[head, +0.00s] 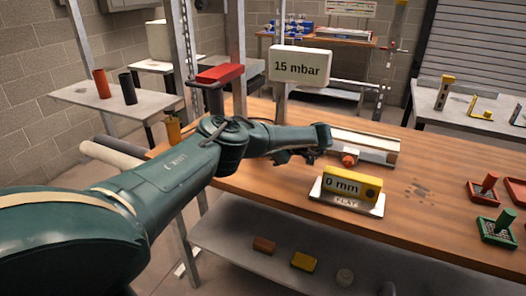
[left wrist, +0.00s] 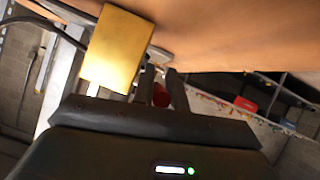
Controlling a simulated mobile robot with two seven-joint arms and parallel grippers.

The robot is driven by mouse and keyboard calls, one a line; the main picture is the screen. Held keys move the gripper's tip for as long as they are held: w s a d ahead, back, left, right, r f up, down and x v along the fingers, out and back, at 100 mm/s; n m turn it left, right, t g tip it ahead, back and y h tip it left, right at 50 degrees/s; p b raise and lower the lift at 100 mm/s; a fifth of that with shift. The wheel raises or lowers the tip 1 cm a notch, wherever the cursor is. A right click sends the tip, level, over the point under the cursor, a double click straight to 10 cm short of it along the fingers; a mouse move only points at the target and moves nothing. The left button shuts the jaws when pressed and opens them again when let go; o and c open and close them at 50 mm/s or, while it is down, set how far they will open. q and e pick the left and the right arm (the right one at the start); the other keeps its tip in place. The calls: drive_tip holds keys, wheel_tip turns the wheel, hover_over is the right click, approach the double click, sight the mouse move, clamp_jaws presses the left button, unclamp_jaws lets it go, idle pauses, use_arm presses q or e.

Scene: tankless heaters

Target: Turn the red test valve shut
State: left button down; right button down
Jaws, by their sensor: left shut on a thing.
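My left arm reaches over the bench, and my left gripper (head: 296,157) is low and partly hidden below its wrist. In the left wrist view the two dark fingers of the gripper (left wrist: 156,90) are shut on a small red part (left wrist: 160,96), which looks like the red test valve's handle. The fingers cover much of it, so its turn angle cannot be told. In the head view an orange-red knob (head: 348,160) shows just right of my wrist, by a pale long unit (head: 367,146). My right gripper is in neither view.
A yellow "0 mm" block (head: 350,184) stands on a plate near the wrist. A "15 mbar" sign (head: 300,66) stands behind. A red bar (head: 220,73) tops a post. A brass-coloured block (left wrist: 113,47) is close to the fingers. Red and green trays (head: 497,228) are at right.

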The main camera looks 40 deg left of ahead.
use_arm(q)
drive_tip(key=c, duration=1.7)
unclamp_jaws()
drive_tip(key=shift+d, duration=0.15)
drive_tip(key=b+v, duration=0.1)
drive_tip(key=v, duration=1.2)
drive_tip(key=shift+w+r, duration=0.1)
